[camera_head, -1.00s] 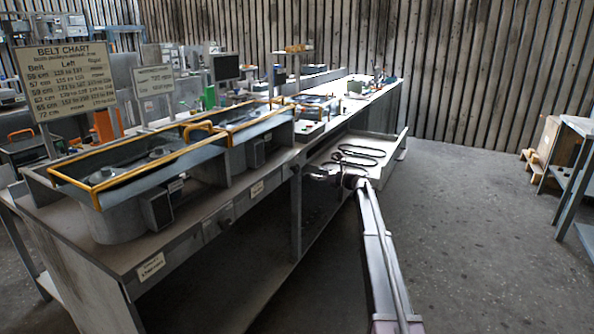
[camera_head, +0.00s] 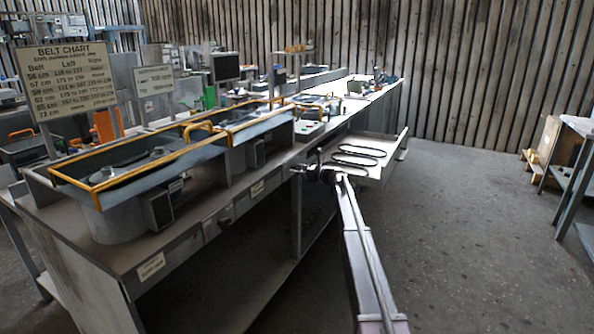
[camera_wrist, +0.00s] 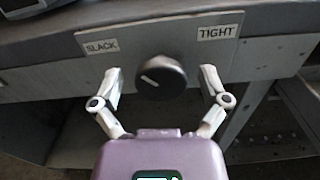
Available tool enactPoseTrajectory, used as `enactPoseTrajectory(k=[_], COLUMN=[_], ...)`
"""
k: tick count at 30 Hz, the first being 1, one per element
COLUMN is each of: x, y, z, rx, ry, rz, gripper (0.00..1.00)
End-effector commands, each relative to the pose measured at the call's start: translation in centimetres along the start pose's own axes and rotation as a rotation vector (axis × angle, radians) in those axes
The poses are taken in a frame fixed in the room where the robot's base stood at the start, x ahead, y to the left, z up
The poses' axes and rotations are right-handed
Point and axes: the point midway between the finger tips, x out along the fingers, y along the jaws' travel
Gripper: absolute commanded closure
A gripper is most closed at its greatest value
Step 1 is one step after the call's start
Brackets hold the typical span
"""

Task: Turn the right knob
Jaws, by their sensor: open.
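A round black knob (camera_wrist: 161,77) sits on the front panel of the bench (camera_head: 205,225) in the wrist view. A pale mark on its face lies towards the left. A "SLACK" label (camera_wrist: 102,47) is to its upper left and a "TIGHT" label (camera_wrist: 217,33) to its upper right. My gripper (camera_wrist: 161,80) is open, with one finger on each side of the knob and a visible gap on both sides. In the head view my gripper (camera_head: 299,169) is at the bench's front edge; the knob cannot be made out there.
A tray with dark looped belts (camera_head: 358,155) lies beyond my gripper. The floor (camera_head: 470,220) to the right is clear.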

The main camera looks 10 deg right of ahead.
Motion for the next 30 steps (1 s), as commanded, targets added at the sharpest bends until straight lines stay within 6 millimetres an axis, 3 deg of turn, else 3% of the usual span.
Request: enactPoseTrajectory(k=[3,9,12,30], x=[-0.03,-0.05,-0.02,0.14], y=[0.00,0.00,0.01,0.14], z=[0.00,0.00,0.00,0.01], rx=[0.000,0.000,0.000,-0.118], ry=[0.000,0.000,0.000,-0.001], rz=[0.000,0.000,0.001,0.003], gripper=[0.05,0.65,0.87,0.88])
